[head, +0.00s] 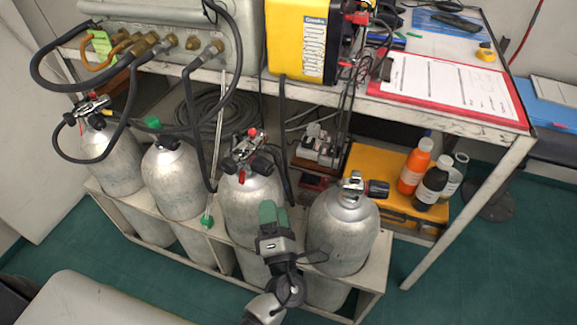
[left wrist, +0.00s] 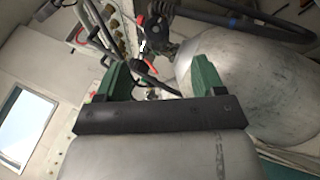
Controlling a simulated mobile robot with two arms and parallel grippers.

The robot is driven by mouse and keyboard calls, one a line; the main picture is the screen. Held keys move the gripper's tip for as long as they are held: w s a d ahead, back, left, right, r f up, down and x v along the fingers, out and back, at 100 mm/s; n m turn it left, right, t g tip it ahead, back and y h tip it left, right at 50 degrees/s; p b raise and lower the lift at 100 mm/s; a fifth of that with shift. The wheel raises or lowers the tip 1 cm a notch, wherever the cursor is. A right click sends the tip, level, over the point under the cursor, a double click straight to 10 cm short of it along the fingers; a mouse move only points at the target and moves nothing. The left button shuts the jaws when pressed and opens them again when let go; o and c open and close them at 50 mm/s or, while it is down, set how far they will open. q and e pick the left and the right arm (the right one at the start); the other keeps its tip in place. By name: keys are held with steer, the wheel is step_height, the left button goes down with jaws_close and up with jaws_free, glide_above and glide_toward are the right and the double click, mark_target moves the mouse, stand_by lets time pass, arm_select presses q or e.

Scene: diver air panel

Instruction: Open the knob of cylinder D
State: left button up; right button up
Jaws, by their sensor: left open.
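Several grey cylinders stand in a pale rack; I see no letter on them to tell which is D. The rightmost cylinder (head: 343,235) has a metal valve with a black knob (head: 377,189) pointing right. The cylinder left of it (head: 250,200) carries a valve (head: 245,148) with red and black parts and hoses. My left gripper (head: 268,210), with green fingers, is in front of these two cylinders, touching no knob that I can see. In the left wrist view it is open and empty (left wrist: 152,78), with a cylinder (left wrist: 255,85) and valve parts (left wrist: 158,35) beyond. My right gripper is out of view.
The rack (head: 375,265) has a front rail below the cylinders. Hoses (head: 190,100) hang from the grey panel (head: 165,40) above. A table holds a yellow box (head: 300,40) and a red clipboard (head: 450,88). Bottles (head: 415,165) stand on an orange case at right.

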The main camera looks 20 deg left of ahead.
mark_target(268, 174)
arm_select(q)
steer(key=x, duration=1)
steer(key=shift+w+a+r, duration=0.15)
steer(key=shift+a+r, duration=0.1)
steer(key=shift+r, duration=0.1)
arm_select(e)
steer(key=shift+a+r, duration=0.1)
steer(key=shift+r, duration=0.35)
arm_select(q)
steer(key=shift+c, duration=0.2)
steer(key=c, duration=0.9)
